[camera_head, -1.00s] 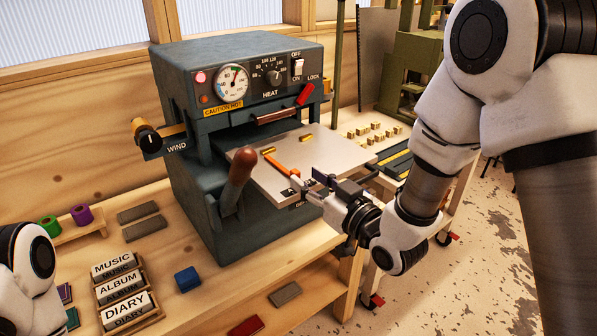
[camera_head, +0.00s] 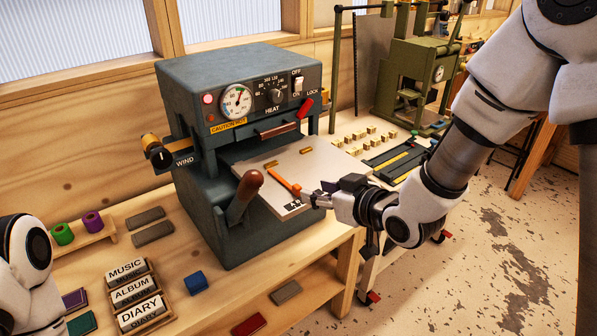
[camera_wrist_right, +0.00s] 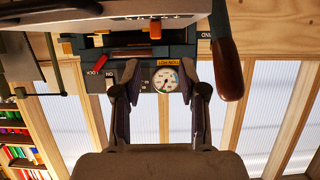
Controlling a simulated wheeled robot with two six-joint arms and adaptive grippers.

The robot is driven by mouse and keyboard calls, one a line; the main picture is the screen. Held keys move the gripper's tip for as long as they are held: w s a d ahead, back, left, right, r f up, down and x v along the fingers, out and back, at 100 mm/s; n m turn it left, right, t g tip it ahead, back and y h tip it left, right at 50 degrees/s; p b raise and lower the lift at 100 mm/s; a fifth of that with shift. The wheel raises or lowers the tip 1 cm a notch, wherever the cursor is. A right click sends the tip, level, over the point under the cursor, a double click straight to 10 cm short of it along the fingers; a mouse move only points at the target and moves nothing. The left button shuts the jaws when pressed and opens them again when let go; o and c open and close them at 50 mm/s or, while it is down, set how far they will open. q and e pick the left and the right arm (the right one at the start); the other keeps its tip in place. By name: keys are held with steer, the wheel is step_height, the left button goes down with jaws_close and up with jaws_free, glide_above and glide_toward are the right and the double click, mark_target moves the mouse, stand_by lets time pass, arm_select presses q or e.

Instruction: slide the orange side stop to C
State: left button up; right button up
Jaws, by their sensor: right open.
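The orange side stop (camera_head: 283,180) is a slim bar lying on the pale plate (camera_head: 318,163) of the dark press. Its near end is by the plate's front edge, where small black marks (camera_head: 293,205) show; I cannot read the letter C. My right gripper (camera_head: 319,196) is at the front edge, just right of the stop's near end. In the wrist view the right gripper (camera_wrist_right: 162,95) is open with nothing between its fingers, and the stop's orange end (camera_wrist_right: 155,29) shows beyond the fingertips, apart from them. My left gripper is out of view; only part of that arm shows.
The press's brown-knobbed lever (camera_head: 246,190) stands left of the plate. Two small brass pieces (camera_head: 307,150) lie on the plate. Word blocks (camera_head: 133,291), a blue block (camera_head: 196,283) and grey bars (camera_head: 152,233) are on the bench. Brass type (camera_head: 368,133) lies behind right.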

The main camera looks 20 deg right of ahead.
mark_target(299, 187)
steer(key=x, duration=0.2)
steer(key=p+x, duration=0.1)
steer(key=x, duration=0.5)
steer(key=shift+d+f, duration=0.3)
steer(key=shift+f, duration=0.05)
steer(key=shift+a, duration=0.15)
